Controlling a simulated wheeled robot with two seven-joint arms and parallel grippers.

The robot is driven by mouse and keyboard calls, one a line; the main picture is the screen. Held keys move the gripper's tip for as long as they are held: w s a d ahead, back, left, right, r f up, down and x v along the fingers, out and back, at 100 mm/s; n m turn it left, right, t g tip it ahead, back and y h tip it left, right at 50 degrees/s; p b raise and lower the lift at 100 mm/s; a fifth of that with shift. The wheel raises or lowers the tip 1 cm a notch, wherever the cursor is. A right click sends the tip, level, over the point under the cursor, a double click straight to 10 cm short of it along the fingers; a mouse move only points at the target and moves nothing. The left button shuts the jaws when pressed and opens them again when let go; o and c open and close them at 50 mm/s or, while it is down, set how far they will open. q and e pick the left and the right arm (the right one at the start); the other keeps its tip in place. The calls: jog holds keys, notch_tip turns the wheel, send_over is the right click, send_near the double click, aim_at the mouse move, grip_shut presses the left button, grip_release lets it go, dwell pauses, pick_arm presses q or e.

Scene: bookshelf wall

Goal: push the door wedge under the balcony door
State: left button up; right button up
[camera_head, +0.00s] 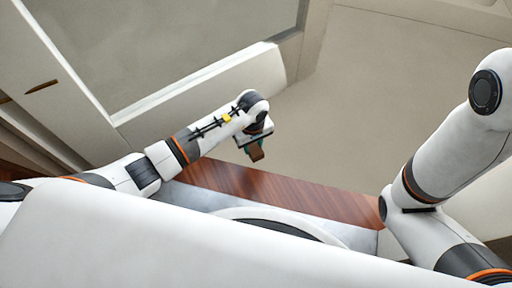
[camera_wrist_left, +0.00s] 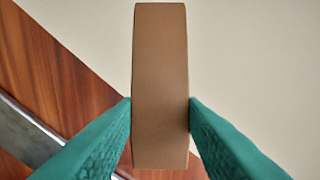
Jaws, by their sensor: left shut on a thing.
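The door wedge (camera_wrist_left: 160,80) is a brown block in the left wrist view, upright in the picture between the two teal fingers of my left gripper (camera_wrist_left: 160,120). Both fingers touch its sides, so the gripper is shut on it. In the head view the wedge (camera_head: 257,154) shows small and brown at the tip of my left gripper (camera_head: 254,146), which points down. What looks like the balcony door (camera_head: 210,85), with a pale frame and a grey pane, stands at the upper left. The wedge is apart from it in the picture. My right gripper is out of view.
A reddish-brown wooden surface (camera_head: 275,190) runs below my left gripper, with a grey strip beside it. The pale beige surface (camera_head: 370,110) to the right of the gripper is bare. A thin brown handle-like piece (camera_head: 42,87) shows at the far left.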

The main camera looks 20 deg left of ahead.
pick_arm(q)
jog(key=shift+w+a+f+b, duration=0.3)
jog(key=shift+a+f+b, duration=0.1)
jog(key=shift+f+b, duration=0.25)
jog(key=shift+w+a+f+b, duration=0.35)
jog(key=shift+f+b, duration=0.1)
jog(key=shift+f, duration=0.25)
jog(key=shift+w+a+f+b, duration=0.25)
jog(key=shift+a+f+b, duration=0.15)
jog(key=shift+f+b, duration=0.25)
jog(key=o, duration=1.1)
notch_tip(320, 180, up, 12)
jog(key=p, duration=0.8)
